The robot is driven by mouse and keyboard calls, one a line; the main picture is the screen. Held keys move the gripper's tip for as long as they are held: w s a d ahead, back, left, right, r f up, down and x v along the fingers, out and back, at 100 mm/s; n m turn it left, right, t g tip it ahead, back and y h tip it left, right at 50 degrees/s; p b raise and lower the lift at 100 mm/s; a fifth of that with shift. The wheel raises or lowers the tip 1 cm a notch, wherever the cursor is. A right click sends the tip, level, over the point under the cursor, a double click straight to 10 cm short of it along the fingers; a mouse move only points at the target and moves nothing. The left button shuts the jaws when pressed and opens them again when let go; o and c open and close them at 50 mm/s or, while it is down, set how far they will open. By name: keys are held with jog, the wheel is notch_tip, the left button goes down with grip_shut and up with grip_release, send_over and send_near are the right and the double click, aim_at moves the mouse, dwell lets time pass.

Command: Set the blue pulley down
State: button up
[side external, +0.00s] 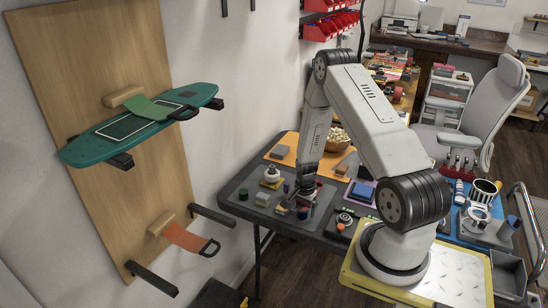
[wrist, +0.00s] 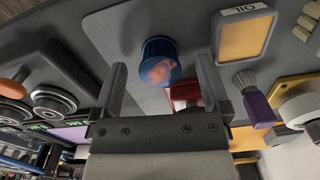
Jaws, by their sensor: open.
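The blue pulley (wrist: 157,69) appears in the wrist view as a short round blue part with a pinkish-orange top, on the grey work surface. My gripper (wrist: 161,62) is open, with one finger on each side of the pulley. A gap shows between the pulley and each finger. In the side external view my gripper (side external: 303,190) is low over the grey mat, pointing down. Small blue parts show near it there, but I cannot tell which one is the pulley.
In the wrist view, a red block (wrist: 184,96) is close beside the pulley. A yellow oil tray (wrist: 245,36) and a purple-handled brush (wrist: 257,108) lie to the right.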

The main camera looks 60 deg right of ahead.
jog(key=shift+f, duration=0.55)
grip_shut()
jog(key=shift+r, duration=0.1)
dwell(0.4)
jog(key=shift+r, duration=1.55)
jog(key=s+a+r, duration=0.8)
jog(key=s+r, duration=0.1)
jog(key=s, duration=0.2)
jog(key=shift+s+r, duration=0.2)
jog(key=shift+r, duration=0.15)
